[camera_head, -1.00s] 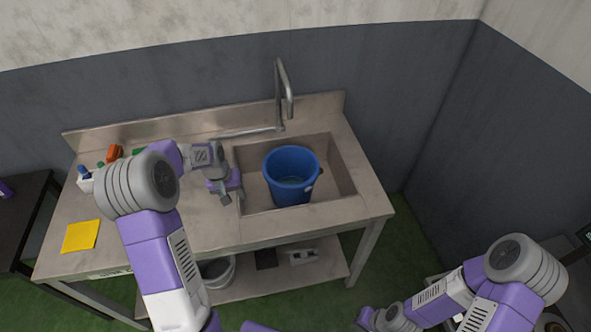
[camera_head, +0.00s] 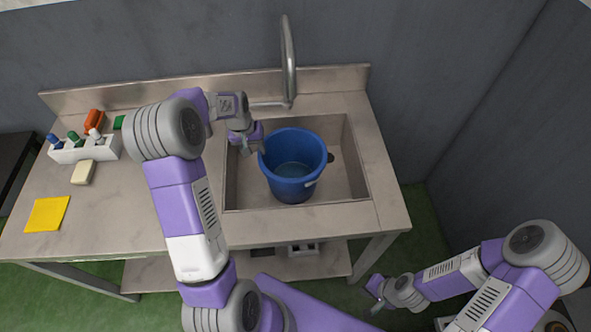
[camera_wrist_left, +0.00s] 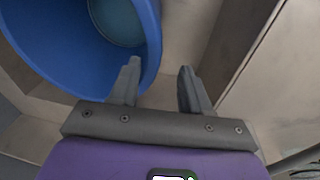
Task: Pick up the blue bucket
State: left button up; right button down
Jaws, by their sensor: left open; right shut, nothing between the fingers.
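The blue bucket (camera_head: 292,180) stands upright in the sink basin, with what looks like water in its bottom. Its pale handle hangs on the front right side. My left gripper (camera_head: 257,147) is open at the bucket's left rim. In the left wrist view, the bucket (camera_wrist_left: 75,60) fills the upper left, and the open fingers of my left gripper (camera_wrist_left: 160,70) show near its rim. One finger overlaps the blue wall and the other is outside it; contact is unclear. My right gripper (camera_head: 374,292) is shut and empty, low at the right, away from the bucket.
The metal sink (camera_head: 355,192) surrounds the bucket, with a tall faucet (camera_head: 289,60) behind it. On the counter's left are a white holder (camera_head: 75,152) with bottles, a pale block (camera_head: 83,172) and a yellow cloth (camera_head: 47,214). Free counter lies between these and the sink.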

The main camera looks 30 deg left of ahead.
aim_at(263, 159)
pick_arm(q)
jog(key=f, duration=0.2)
jog(key=w+d+f+b, duration=0.1)
jog(key=f, duration=0.5)
jog(key=shift+w+d+b, duration=0.15)
jog(key=shift+w+b, duration=0.15)
jog(key=shift+w, duration=0.1)
grip_shut()
jog(key=shift+w+r, duration=0.1)
jog(key=shift+r, duration=0.05)
dwell(0.9)
